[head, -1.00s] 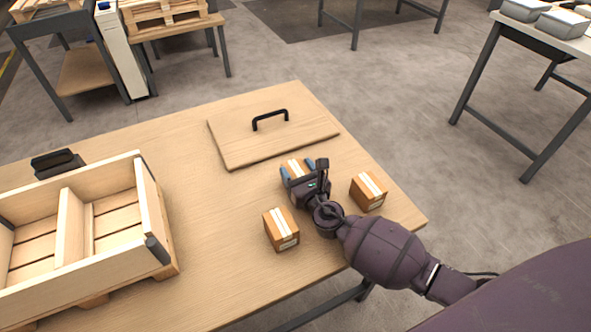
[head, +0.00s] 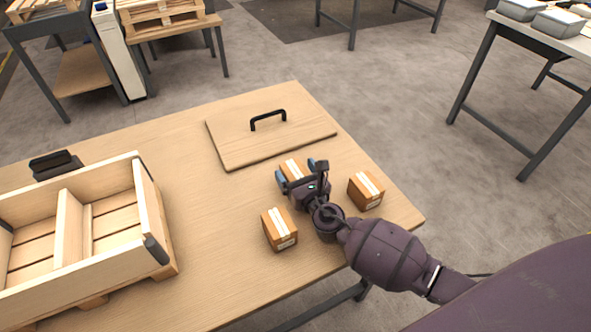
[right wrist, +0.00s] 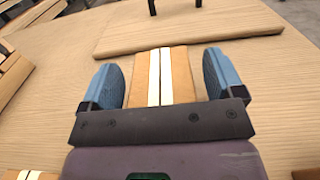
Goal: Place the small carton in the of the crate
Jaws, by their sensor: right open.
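Three small brown cartons with pale tape stripes are on the wooden table. The far carton (head: 291,168) is partly hidden by my right gripper (head: 298,174). In the right wrist view this carton (right wrist: 161,75) lies between the two blue fingers of the gripper (right wrist: 165,80), with gaps on both sides. The gripper is open. A near carton (head: 279,230) sits to the left of my wrist and another carton (head: 366,190) to its right. The wooden crate (head: 150,215), with a divider inside, stands at the left; the compartment floors I see are bare. My left gripper is not in view.
A wooden lid (head: 235,150) with a black handle lies flat just beyond the far carton. A dark device (head: 57,165) stands behind the crate. The table (head: 200,240) is clear between crate and cartons.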

